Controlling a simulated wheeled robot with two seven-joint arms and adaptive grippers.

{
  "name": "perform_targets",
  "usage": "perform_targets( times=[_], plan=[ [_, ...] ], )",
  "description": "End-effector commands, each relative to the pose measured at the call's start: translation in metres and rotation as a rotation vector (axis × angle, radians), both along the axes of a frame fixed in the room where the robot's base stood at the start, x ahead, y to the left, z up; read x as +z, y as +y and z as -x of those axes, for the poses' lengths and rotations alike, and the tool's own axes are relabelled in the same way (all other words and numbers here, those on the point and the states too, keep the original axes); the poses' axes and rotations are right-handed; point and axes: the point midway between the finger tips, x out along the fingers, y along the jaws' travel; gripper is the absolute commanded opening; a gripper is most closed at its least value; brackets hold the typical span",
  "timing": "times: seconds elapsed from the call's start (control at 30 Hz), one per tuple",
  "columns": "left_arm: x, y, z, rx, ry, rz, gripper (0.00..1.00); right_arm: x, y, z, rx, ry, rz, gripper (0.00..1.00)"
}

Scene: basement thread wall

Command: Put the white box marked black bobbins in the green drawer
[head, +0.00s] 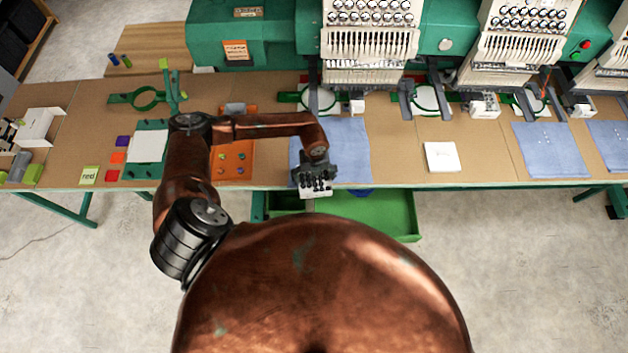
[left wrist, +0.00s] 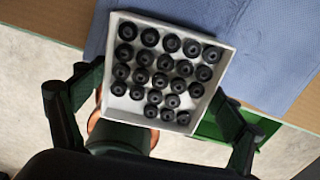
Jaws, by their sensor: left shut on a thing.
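The white box (head: 316,190) is held by my left gripper (head: 316,175) just beyond the table's front edge. In the left wrist view the open-topped box (left wrist: 131,111) shows several black bobbins in rows, with gripper fingers on both sides. No label on it can be read. The green drawer (head: 395,210) is pulled out under the table, below and to the right of the box. Part of it is hidden by my body, and a strip of it (left wrist: 212,125) shows in the left wrist view. My right gripper is not in view.
A blue cloth (head: 350,145) lies on the table behind the box. An orange tray (head: 234,165) is to the left and a white square item (head: 441,157) to the right. Green embroidery machines (head: 450,40) line the back. Something blue shows at the drawer's back.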

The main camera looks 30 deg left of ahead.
Motion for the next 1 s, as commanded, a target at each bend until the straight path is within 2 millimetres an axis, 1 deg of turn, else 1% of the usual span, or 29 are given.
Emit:
perform_targets(
  times=[0.03,0.27,0.53,0.67,0.77,0.83,1.0],
  plan=[
    [0.000,0.000,0.000,0.000,0.000,0.000,0.64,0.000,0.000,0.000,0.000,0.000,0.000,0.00],
    [0.000,0.000,0.000,0.000,0.000,0.000,0.48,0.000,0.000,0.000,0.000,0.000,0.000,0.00],
    [0.002,0.000,-0.001,0.000,-0.001,0.000,0.48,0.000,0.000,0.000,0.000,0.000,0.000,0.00],
    [0.007,0.000,-0.001,0.000,-0.003,0.002,0.48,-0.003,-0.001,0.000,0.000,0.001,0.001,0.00],
    [0.018,0.000,-0.002,-0.001,-0.004,0.001,0.48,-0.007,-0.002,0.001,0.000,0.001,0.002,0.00],
    [0.030,0.000,-0.002,-0.002,-0.006,0.000,0.48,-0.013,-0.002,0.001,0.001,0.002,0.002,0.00],
    [0.067,-0.022,0.022,-0.008,-0.005,0.004,0.48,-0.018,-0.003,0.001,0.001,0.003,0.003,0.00]
  ],
)
